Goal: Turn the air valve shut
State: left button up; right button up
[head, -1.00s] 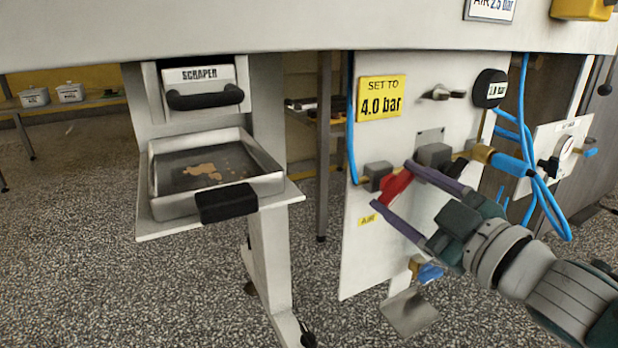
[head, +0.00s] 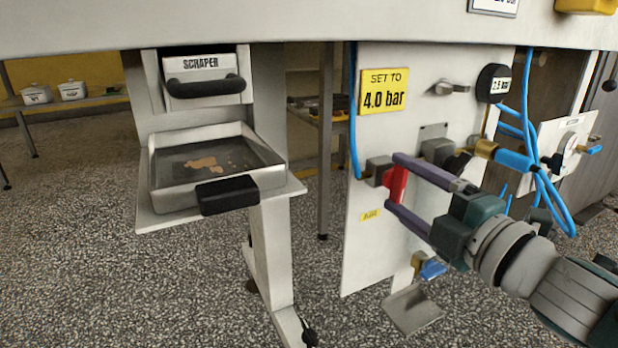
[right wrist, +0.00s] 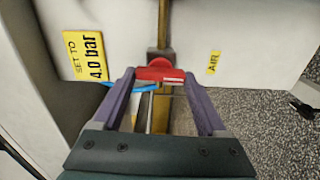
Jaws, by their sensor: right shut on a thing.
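The air valve has a red handle (head: 398,184) on a white panel (head: 365,245), between grey and brass fittings and above a small yellow AIR label (head: 370,215). The handle stands roughly upright in the head view, across the line of the pipe. My right gripper (head: 394,182) reaches in from the right with its two purple fingers above and below the handle, shut on it. In the right wrist view the red handle (right wrist: 160,73) lies between the fingertips of my right gripper (right wrist: 160,78), crossing the brass pipe. My left gripper is not in view.
A yellow SET TO 4.0 bar sign (head: 384,91) and a dark round gauge (head: 493,83) are above the valve. Blue hoses (head: 548,190) hang at the right. A blue-handled valve (head: 432,269) sits below. A scraper tray (head: 160,198) stands at the left.

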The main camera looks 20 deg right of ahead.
jog(key=shift+n, duration=0.4)
jog(key=o, duration=1.3)
jog(key=shift+s, duration=0.1)
jog(key=shift+s, duration=0.35)
jog(key=s+p, duration=0.2)
jog(key=s, duration=0.7)
jog(key=shift+d, duration=0.4)
jog(key=shift+r+p, duration=0.1)
jog(key=shift+p, duration=0.25)
